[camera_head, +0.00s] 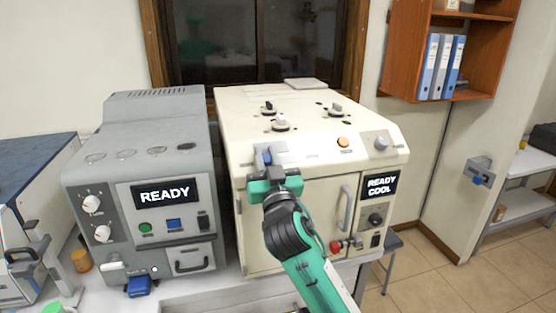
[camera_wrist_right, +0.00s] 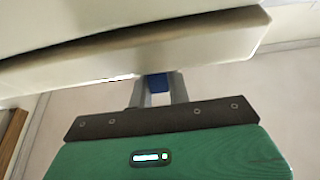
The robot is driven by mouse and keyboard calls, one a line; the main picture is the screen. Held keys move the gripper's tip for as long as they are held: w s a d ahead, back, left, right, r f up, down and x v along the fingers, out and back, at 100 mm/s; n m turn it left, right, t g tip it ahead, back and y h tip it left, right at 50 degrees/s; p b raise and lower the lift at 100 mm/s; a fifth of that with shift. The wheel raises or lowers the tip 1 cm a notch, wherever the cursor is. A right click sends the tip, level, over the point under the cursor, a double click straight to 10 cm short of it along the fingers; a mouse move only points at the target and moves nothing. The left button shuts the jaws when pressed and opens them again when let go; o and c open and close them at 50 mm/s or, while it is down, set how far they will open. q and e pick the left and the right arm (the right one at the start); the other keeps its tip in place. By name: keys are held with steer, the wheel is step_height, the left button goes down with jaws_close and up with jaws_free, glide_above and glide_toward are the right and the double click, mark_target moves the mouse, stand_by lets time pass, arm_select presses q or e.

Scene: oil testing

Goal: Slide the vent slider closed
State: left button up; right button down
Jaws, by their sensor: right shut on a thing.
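The vent slider (camera_head: 264,154) is a small blue piece at the upper left of the cream machine's front (camera_head: 310,160). My right gripper (camera_head: 268,172) is at that slider, its green body and dark wrist just below it. In the right wrist view, its two grey fingers (camera_wrist_right: 159,90) are shut on the blue slider knob (camera_wrist_right: 158,82), under the machine's cream edge (camera_wrist_right: 150,50). The fingertips are partly hidden in the head view. My left gripper is not in view.
A grey machine (camera_head: 140,180) reading READY stands close on the left. The cream machine has a door handle (camera_head: 346,208), a READY COOL display (camera_head: 380,186) and a red knob (camera_head: 335,247) to the right of my gripper. A shelf with binders (camera_head: 440,66) hangs at upper right.

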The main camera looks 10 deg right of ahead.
steer(key=shift+a, duration=0.1)
steer(key=c, duration=1.5)
jaws_free()
steer(key=shift+o, duration=0.9)
steer(key=shift+a, duration=0.25)
steer(key=shift+d, duration=0.1)
steer(key=shift+s+f, duration=0.2)
steer(key=shift+s, duration=0.05)
steer(key=b+v, duration=0.4)
steer(key=v, duration=0.9)
steer(key=shift+b, duration=0.35)
